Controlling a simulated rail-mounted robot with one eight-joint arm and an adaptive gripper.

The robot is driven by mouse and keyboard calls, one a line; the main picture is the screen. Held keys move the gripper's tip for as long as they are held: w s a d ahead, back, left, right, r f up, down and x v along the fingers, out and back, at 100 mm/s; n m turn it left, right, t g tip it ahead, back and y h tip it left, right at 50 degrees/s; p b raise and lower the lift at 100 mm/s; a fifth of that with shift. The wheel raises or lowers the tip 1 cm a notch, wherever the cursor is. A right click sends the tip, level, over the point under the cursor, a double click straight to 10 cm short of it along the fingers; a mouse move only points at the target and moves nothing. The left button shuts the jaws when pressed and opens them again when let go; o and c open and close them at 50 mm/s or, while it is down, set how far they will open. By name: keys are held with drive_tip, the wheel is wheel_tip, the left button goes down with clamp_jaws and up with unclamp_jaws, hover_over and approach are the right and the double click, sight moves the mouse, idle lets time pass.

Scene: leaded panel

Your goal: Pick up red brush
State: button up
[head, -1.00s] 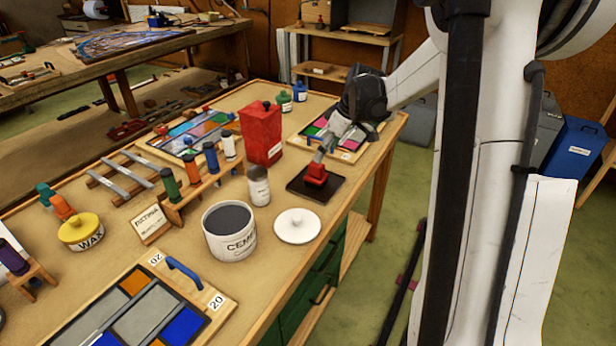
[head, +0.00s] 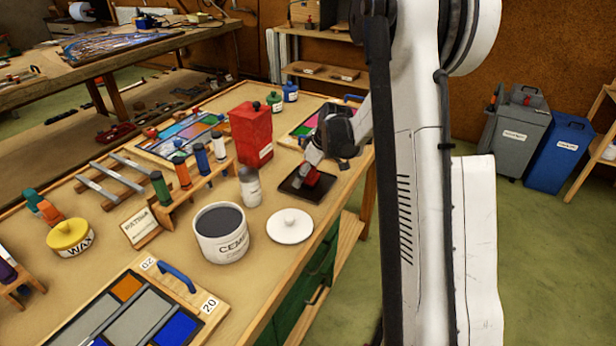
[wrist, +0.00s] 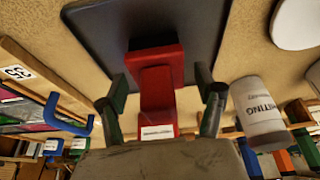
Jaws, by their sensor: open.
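In the head view the brush (head: 311,176) is partly hidden behind my fingers on the dark tray (head: 296,194). My gripper (wrist: 162,88) is open, with one finger on each side of the brush's handle and a visible gap at each side. In the head view my gripper (head: 310,170) is low over the tray.
A white-labelled jar (head: 250,188) stands close left of the tray, with a red box (head: 250,134) behind it. A white lid (head: 289,226) lies in front. A cement tub (head: 221,233) and a rack of coloured bottles (head: 190,183) stand further left.

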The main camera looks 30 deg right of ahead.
drive_tip(key=shift+w+f, duration=0.1)
drive_tip(key=shift+f, duration=0.25)
drive_tip(key=c, duration=1.4)
drive_tip(key=shift+r, duration=0.2)
drive_tip(key=r, duration=0.4)
drive_tip(key=shift+a+r, duration=0.1)
drive_tip(key=shift+a, duration=0.1)
drive_tip(key=s+a+r, duration=0.1)
drive_tip(key=a+r, duration=0.1)
drive_tip(key=a, duration=0.1)
drive_tip(key=s+a+r, duration=0.1)
drive_tip(key=a+r, duration=0.1)
drive_tip(key=a, duration=0.2)
drive_tip(key=s+a+r, duration=0.1)
drive_tip(key=a+r, duration=0.1)
drive_tip(key=a, duration=0.1)
drive_tip(key=shift+s+a+r, duration=0.25)
drive_tip(key=shift+s+a, duration=0.1)
drive_tip(key=shift+s, duration=0.05)
drive_tip(key=o, duration=0.6)
drive_tip(key=c, duration=0.3)
